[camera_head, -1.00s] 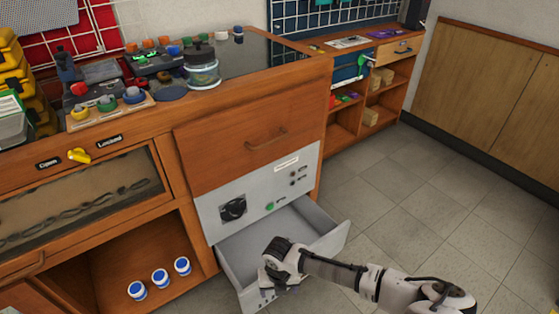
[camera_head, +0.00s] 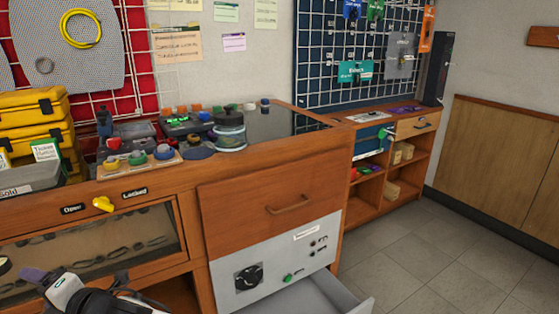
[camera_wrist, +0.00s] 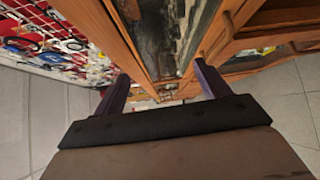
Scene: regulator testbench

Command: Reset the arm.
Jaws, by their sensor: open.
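My arm shows at the lower left of the head view, in front of the glass-fronted case (camera_head: 85,250). My gripper (camera_wrist: 160,88) is open in the wrist view, with two purple fingers spread apart. Nothing is between the fingers. Beyond them the wrist view shows wooden furniture edges and a dark glass panel. In the head view only part of the hand shows, with a purple finger at the left.
An open grey drawer (camera_head: 325,298) juts out under the panel with the black knob (camera_head: 249,277). A wooden drawer (camera_head: 275,203) above it is shut. The bench top holds jars and coloured knobs. The floor (camera_head: 450,250) at the right is clear.

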